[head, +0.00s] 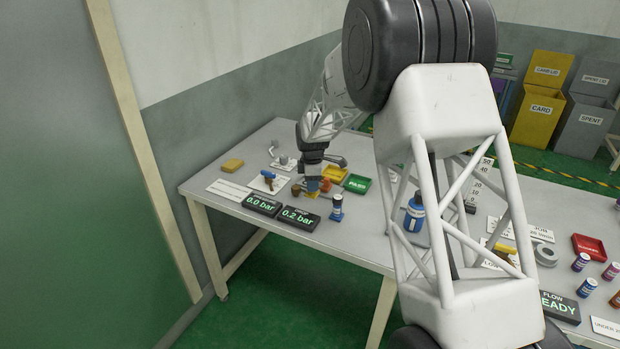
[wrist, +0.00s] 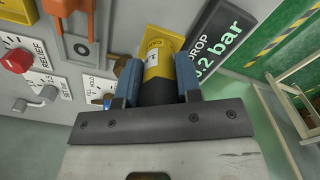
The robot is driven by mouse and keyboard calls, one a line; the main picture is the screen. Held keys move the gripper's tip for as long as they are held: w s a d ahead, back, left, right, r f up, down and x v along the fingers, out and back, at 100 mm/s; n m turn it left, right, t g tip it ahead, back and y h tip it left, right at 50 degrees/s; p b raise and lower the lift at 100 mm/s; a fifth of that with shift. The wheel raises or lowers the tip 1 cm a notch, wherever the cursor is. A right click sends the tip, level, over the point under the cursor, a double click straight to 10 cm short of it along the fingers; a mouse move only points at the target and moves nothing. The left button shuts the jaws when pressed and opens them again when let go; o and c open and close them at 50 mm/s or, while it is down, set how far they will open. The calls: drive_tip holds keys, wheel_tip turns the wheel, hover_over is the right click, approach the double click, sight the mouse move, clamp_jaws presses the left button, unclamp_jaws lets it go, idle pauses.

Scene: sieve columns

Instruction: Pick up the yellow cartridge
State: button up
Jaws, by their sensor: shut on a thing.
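The yellow cartridge (wrist: 158,57) has a pale label and a dark lower end in the wrist view. It sits between the two blue fingers of my gripper (wrist: 157,82), which is shut on it. In the head view the gripper (head: 312,178) points down near the far left end of the table, with a small yellow part of the cartridge (head: 312,186) showing beneath it. Whether the cartridge touches the table or hangs just above it, I cannot tell.
The 0.2 bar display (head: 299,218) is close by, also in the wrist view (wrist: 222,40). A blue cartridge (head: 337,208) stands to the right. A green PASS tray (head: 357,184) and a yellow tray (head: 335,174) lie behind. A red knob (wrist: 17,60) shows at left.

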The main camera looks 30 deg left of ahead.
drive_tip(key=shift+s+d+r, duration=0.15)
drive_tip(key=shift+s+d, duration=0.6)
drive_tip(key=shift+s, duration=0.2)
